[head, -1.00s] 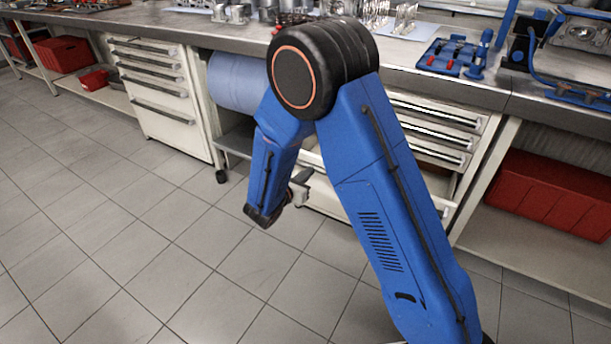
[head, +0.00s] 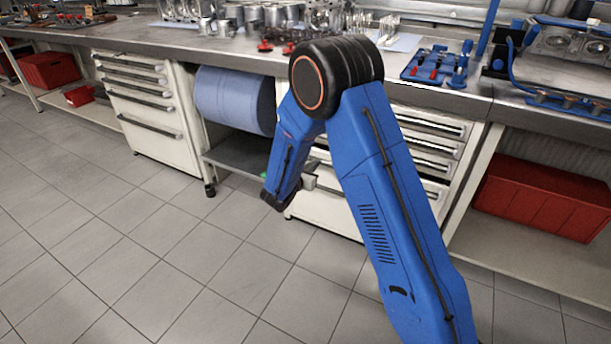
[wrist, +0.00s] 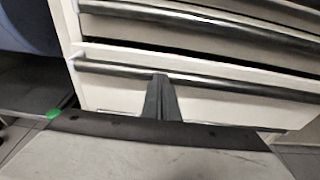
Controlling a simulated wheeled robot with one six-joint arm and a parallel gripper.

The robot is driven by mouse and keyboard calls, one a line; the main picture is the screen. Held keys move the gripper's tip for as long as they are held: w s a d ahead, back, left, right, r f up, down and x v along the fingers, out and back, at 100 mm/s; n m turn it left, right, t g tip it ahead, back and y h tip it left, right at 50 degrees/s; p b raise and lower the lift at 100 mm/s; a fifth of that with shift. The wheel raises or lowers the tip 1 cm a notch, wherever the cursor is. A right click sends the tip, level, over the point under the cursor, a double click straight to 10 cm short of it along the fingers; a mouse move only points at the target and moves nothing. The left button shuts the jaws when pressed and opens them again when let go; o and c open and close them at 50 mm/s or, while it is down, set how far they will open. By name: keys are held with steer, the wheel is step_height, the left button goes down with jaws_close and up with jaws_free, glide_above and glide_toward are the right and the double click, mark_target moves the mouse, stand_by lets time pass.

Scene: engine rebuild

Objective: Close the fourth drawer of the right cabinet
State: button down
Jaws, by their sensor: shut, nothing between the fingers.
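The right cabinet (head: 462,190) is white with dark-gripped drawers, and my arm hides much of its front in the head view. Its fourth drawer (head: 330,210) is the deep lowest one. In the wrist view the fourth drawer (wrist: 220,102) fills the middle, with a long handle along its top and a dark gap above it. I cannot tell exactly how far it stands out. My gripper (wrist: 160,80) is shut and empty, its fingertips at the handle on the drawer's front; contact is not certain. In the head view the gripper (head: 310,181) is partly hidden by my arm.
The left cabinet (head: 150,110) appears closed. A blue roll (head: 235,100) hangs above a grey shelf between the cabinets. A red crate (head: 540,195) sits under the bench at right. Engine parts cover the bench top (head: 130,37). The tiled floor (head: 130,240) in front is clear.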

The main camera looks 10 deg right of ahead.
mark_target(322, 155)
steer(key=x, duration=0.3)
steer(key=r+x, duration=0.1)
steer(key=shift+w+d+f, duration=0.1)
steer(key=shift+w+d, duration=0.2)
steer(key=shift+w, duration=0.05)
steer(key=shift+w+d, duration=0.15)
steer(key=shift+w, duration=0.1)
steer(key=shift+r, duration=0.25)
